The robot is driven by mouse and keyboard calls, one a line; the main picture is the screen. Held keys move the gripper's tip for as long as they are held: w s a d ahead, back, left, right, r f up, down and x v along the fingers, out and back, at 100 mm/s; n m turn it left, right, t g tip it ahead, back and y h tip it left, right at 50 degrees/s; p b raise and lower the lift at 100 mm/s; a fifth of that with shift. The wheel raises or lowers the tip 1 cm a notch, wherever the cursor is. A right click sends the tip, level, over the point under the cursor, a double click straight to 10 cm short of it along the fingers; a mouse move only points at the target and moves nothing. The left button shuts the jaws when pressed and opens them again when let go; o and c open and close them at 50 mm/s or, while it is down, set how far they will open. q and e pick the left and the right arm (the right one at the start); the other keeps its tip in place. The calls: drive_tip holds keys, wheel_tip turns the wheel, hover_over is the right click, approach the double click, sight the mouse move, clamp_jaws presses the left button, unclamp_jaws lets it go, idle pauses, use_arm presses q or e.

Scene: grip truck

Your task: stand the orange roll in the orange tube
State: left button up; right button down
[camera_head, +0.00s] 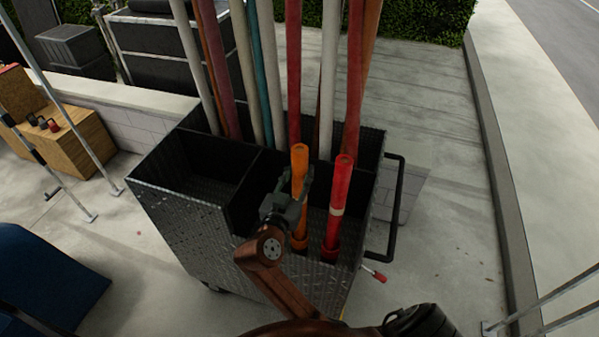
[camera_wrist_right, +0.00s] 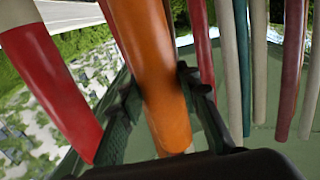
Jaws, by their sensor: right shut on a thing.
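The orange roll (camera_head: 299,160) stands nearly upright in the front right compartment of the black cart. My right gripper (camera_head: 301,185) is shut on it around its middle. In the right wrist view the orange roll (camera_wrist_right: 150,65) runs between the two dark fingers. The roll's lower end is at the mouth of the orange tube (camera_head: 299,243) on the compartment floor. How deep it sits in the tube I cannot tell. My left gripper is not in view.
A red roll (camera_head: 340,183) with a pale band stands in a red tube (camera_head: 331,252) just to the right. Several tall rolls stand in the cart's back compartments. The cart's (camera_head: 190,225) left compartment looks empty. A black handle (camera_head: 399,210) is on its right side.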

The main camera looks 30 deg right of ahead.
drive_tip(key=shift+f, duration=0.1)
idle(0.3)
drive_tip(key=c, duration=1.4)
unclamp_jaws()
drive_tip(key=shift+o, duration=0.2)
